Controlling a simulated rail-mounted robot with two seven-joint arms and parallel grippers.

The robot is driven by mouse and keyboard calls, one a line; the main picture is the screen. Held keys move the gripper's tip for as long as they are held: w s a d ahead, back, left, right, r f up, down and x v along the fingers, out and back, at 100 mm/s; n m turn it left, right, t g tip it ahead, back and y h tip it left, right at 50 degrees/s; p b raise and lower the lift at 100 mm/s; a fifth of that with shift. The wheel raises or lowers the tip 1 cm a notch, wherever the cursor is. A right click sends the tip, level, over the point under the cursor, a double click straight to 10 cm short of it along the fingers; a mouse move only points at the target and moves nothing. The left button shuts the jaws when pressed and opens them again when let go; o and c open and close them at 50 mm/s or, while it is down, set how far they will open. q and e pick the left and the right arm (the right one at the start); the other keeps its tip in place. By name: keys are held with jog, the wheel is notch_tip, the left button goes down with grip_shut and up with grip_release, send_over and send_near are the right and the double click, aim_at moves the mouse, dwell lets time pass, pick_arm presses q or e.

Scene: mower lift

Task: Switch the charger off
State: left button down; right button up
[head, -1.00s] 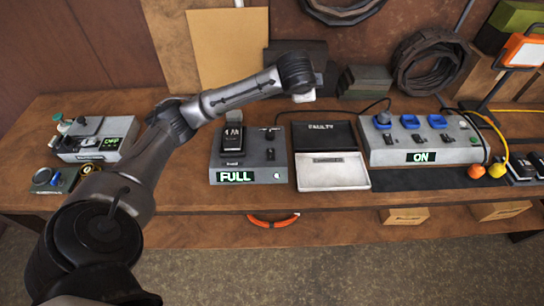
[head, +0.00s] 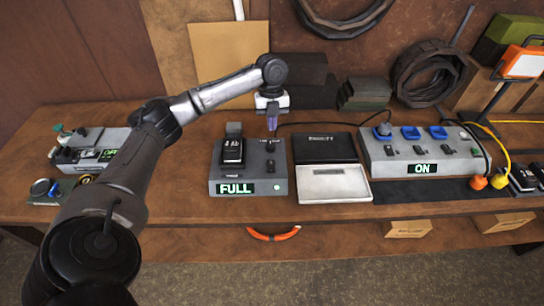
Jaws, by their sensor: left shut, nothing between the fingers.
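The charger (head: 250,172) is a grey box on the bench with a lit display reading FULL (head: 235,188). A black battery (head: 233,151) sits in its left part. Small dark switches (head: 270,166) are on its right part. My left gripper (head: 272,126) points down just above the charger's back right, its fingers shut and empty. Whether the fingertips touch the charger or a switch I cannot tell. My right gripper is not in view.
Another grey device (head: 93,150) is at left. Coiled hose (head: 430,75) rests at the back.

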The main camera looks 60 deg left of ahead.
aim_at(272, 164)
pick_arm(q)
jog(key=shift+m, duration=0.5)
jog(key=shift+f, duration=0.15)
jog(key=x, duration=0.4)
jog(key=b+x, duration=0.1)
jog(key=x, duration=0.3)
jog(key=b+x, duration=0.1)
jog(key=x, duration=0.3)
jog(key=shift+w+a+f, duration=0.25)
jog(key=shift+a+f, duration=0.2)
jog(key=shift+f, duration=0.5)
